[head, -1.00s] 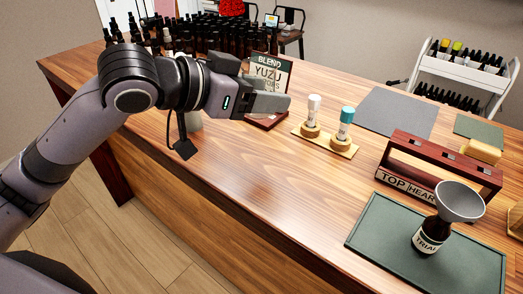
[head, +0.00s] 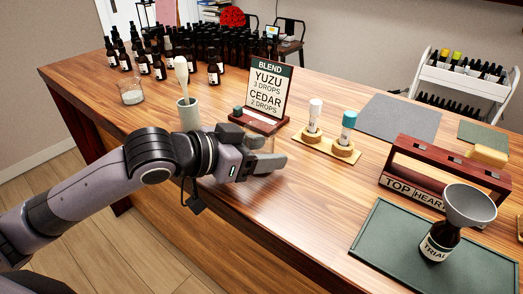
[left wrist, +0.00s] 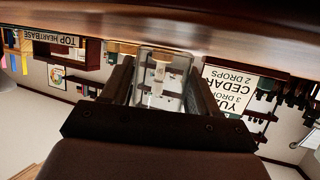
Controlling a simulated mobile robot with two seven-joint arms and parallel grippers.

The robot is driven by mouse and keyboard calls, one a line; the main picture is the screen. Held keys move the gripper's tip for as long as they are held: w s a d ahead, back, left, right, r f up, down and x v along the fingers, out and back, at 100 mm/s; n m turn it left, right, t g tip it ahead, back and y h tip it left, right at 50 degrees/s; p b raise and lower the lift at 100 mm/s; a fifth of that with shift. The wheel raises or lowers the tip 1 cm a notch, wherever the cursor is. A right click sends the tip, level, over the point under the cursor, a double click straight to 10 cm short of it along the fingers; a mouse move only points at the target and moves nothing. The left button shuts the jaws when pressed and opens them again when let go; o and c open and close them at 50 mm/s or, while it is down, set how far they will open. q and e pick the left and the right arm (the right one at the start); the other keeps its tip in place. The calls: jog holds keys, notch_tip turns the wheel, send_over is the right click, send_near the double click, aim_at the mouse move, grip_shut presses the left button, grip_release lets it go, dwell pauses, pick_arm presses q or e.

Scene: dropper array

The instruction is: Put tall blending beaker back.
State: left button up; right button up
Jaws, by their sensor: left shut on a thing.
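My left gripper (head: 272,158) is low over the front middle of the wooden counter, in front of the blend card. It is shut on a clear glass beaker (left wrist: 162,82), which stands between the two fingers in the left wrist view. In the head view only a faint part of the beaker (head: 262,142) shows behind the fingers. In the upside-down wrist view the beaker's base is close to the counter top (left wrist: 225,40); I cannot tell whether it touches. My right gripper is out of view.
The blend card (head: 268,92) stands just behind the gripper. Two capped vials on a wooden stand (head: 330,146) are right. A funnelled bottle (head: 440,240) stands on a green mat (head: 385,245).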

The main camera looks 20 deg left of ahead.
pick_arm(q)
jog(key=shift+f, duration=0.1)
jog(key=o, duration=1.1)
